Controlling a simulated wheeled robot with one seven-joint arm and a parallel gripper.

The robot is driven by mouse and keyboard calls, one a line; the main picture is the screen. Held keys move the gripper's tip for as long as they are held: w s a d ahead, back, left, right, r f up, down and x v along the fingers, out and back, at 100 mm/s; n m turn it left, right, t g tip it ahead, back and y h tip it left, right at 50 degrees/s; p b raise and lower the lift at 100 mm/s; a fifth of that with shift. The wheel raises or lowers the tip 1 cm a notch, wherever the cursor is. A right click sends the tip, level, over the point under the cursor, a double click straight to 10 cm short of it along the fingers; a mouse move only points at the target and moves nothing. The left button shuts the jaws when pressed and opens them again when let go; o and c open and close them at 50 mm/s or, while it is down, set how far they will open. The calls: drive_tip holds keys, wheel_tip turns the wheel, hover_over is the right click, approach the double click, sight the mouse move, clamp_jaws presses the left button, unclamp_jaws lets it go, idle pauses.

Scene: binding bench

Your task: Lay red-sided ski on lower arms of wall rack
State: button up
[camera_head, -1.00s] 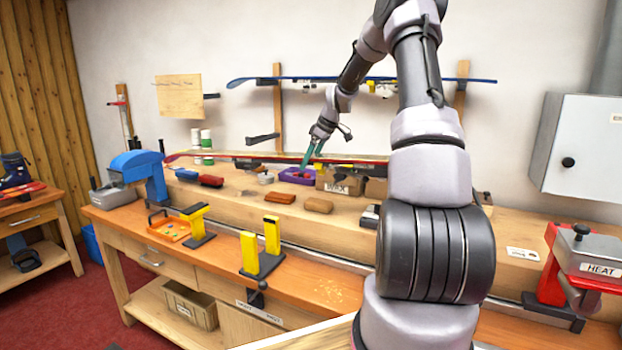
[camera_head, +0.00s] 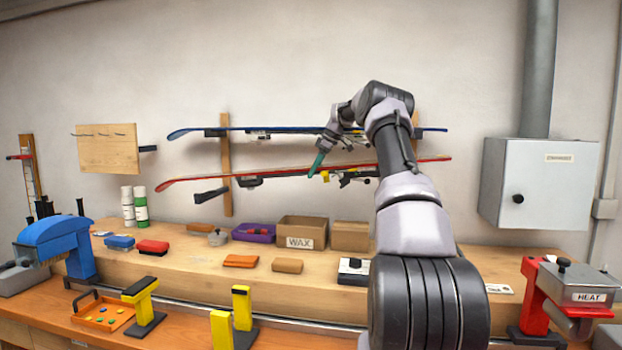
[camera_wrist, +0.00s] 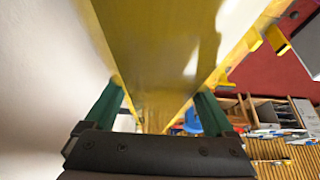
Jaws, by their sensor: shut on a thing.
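The red-sided ski (camera_head: 225,176) is held in the air in front of the wall rack, base up toward my wrist camera or not I cannot tell, with its right end higher than its left. My gripper (camera_head: 317,166) is shut on it near its middle. In the wrist view the green fingertips (camera_wrist: 160,105) sit at both edges of the ski's yellowish surface (camera_wrist: 150,60). The rack's left upright (camera_head: 226,160) shows, and its black lower left arm (camera_head: 210,195) is just below the ski, apparently apart from it. The lower right arm is not clearly visible.
A blue ski (camera_head: 285,130) lies on the upper arms, close above. Below, the bench shelf (camera_head: 200,265) holds a WAX box (camera_head: 301,232), a purple tray (camera_head: 254,232) and bottles (camera_head: 141,205). A grey cabinet (camera_head: 540,185) hangs at right.

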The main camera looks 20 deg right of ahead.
drive_tip(key=shift+w+d+r, duration=0.1)
drive_tip(key=shift+d+r, duration=0.1)
drive_tip(key=shift+d, duration=0.05)
drive_tip(key=shift+f, duration=0.5)
wheel_tip(320, 180, down, 10)
drive_tip(key=shift+f, duration=0.2)
idle(0.4)
drive_tip(key=shift+f, duration=0.25)
idle(0.7)
